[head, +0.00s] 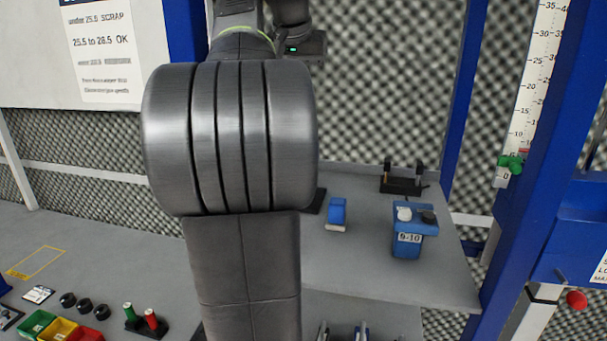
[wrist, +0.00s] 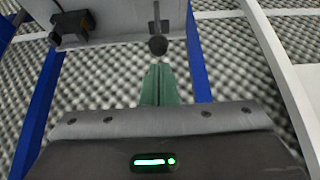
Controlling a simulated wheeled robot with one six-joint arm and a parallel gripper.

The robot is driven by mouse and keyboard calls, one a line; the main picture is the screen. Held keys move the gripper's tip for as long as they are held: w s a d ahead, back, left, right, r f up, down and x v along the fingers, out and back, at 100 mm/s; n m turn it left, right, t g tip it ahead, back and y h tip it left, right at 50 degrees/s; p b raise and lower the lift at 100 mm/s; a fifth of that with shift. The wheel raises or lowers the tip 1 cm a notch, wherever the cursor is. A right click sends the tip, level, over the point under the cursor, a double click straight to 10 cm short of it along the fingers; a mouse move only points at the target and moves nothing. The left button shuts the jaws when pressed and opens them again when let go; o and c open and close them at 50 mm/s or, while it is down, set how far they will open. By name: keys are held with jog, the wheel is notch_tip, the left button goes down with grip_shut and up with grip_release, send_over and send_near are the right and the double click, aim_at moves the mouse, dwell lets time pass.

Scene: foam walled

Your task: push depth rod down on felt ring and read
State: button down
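My gripper (wrist: 158,68) shows in the wrist view as two green fingers lying together, with no clear gap between them. A dark round knob (wrist: 158,46) is just beyond the fingertips; I cannot tell whether they touch. A thin metal piece (wrist: 157,16) is in line above the knob, possibly the depth rod. In the head view my own arm covers the middle, and my fingers are hidden there. A vertical scale (head: 537,75) stands at the right, with a green pointer (head: 511,163) near its 0 end. I cannot make out the felt ring in either view.
A sign (head: 100,45) reads under 25.5 SCRAP and 25.5 to 28.5 OK. The grey shelf (head: 345,275) carries a blue 9-10 block (head: 407,246), a small blue item (head: 337,212) and a black stand (head: 401,185). Blue posts (head: 560,150) stand at the right. Coloured bins (head: 60,330) sit lower left.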

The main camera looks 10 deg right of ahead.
jog(key=shift+f+b, duration=1.6)
jog(key=shift+f, duration=1)
jog(key=shift+r, duration=0.15)
notch_tip(320, 180, up, 5)
jog(key=p, duration=0.5)
jog(key=shift+p, duration=0.3)
jog(key=shift+s, duration=0.1)
